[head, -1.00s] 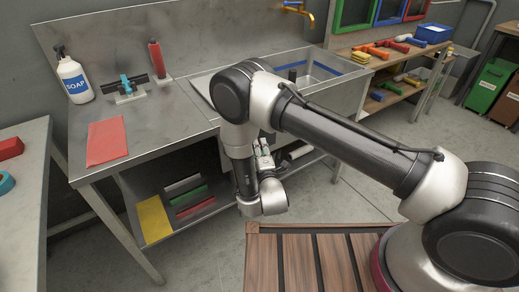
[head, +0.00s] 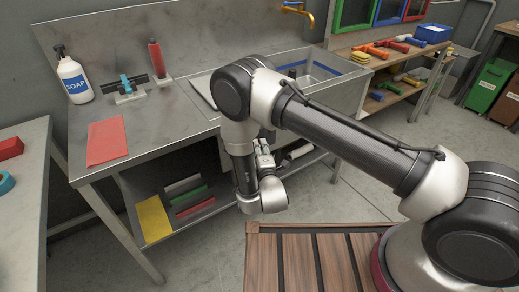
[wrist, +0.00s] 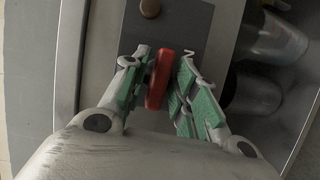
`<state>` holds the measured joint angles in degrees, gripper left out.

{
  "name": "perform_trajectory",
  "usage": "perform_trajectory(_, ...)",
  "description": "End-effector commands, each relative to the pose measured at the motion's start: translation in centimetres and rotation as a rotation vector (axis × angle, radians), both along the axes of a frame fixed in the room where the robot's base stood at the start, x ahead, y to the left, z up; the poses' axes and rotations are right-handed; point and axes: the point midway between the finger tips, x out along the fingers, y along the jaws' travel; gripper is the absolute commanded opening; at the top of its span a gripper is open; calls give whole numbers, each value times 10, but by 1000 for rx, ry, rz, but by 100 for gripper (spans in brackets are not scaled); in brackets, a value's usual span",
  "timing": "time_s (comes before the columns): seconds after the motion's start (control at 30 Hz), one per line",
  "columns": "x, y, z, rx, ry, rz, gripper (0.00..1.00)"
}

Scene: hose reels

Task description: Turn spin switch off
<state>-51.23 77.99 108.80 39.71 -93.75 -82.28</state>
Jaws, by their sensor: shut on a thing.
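A red switch lever (wrist: 158,82) stands out from a dark grey plate (wrist: 190,22) in the wrist view. My gripper (wrist: 162,76) has its green-padded fingers on both sides of the lever and is shut on it. Part of a white letter, like an N, shows on the plate just right of the lever. In the head view my gripper (head: 264,156) is low in front of the sink bench, partly behind my wrist, and the switch is hidden there.
The steel sink bench (head: 180,110) carries a soap bottle (head: 74,76), a red cloth (head: 107,141) and a red-handled tool (head: 157,60). Its lower shelf holds a yellow sheet (head: 153,219). A brown knob (wrist: 149,8) sits on the plate above the lever.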

Motion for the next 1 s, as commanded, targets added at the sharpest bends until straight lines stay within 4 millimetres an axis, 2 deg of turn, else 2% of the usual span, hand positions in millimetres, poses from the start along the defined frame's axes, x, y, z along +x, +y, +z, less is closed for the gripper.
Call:
perform_trajectory(0.27,3,1,3,163,105,-1,5)
perform_trajectory(1.0,5,-1,7,746,496,0,5)
